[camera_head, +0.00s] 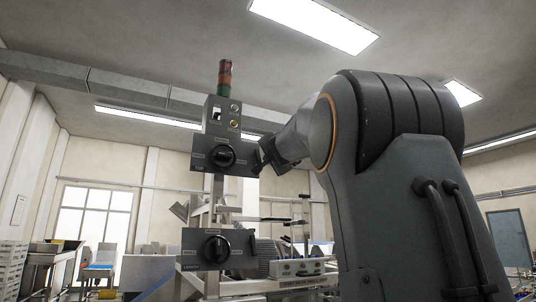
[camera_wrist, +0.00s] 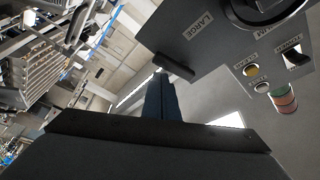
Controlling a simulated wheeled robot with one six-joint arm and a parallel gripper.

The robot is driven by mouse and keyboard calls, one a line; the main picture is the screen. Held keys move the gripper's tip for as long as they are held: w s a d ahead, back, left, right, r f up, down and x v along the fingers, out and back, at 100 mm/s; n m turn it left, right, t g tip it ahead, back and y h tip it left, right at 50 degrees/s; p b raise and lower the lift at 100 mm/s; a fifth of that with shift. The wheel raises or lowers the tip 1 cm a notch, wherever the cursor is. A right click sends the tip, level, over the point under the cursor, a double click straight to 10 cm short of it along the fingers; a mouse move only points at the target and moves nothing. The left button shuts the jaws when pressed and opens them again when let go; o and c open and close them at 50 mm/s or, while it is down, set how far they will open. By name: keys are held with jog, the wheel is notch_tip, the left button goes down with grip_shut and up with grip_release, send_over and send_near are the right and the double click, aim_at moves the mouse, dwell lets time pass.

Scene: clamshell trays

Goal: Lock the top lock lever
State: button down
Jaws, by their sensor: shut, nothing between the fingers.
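The top lock lever is a short black bar at the edge of the upper grey control panel (camera_head: 231,169), beside the LARGE label in the wrist view, where the lever (camera_wrist: 176,67) lies just above and right of the fingertips. My gripper (camera_wrist: 161,73) is shut and empty, with its tips very close to the lever; I cannot tell whether they touch. In the head view my gripper (camera_head: 264,158) is at the right edge of the upper panel, and the arm partly covers that area.
The upper panel has a round black knob (camera_head: 221,156), and a red-and-green signal light (camera_head: 225,76) stands above it. A lower panel with another knob (camera_head: 216,249) sits beneath.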

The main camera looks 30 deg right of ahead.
jog(key=s+b, duration=0.4)
jog(key=s, duration=0.5)
jog(key=shift+s+a, duration=0.2)
jog(key=shift+a, duration=0.1)
dwell(0.5)
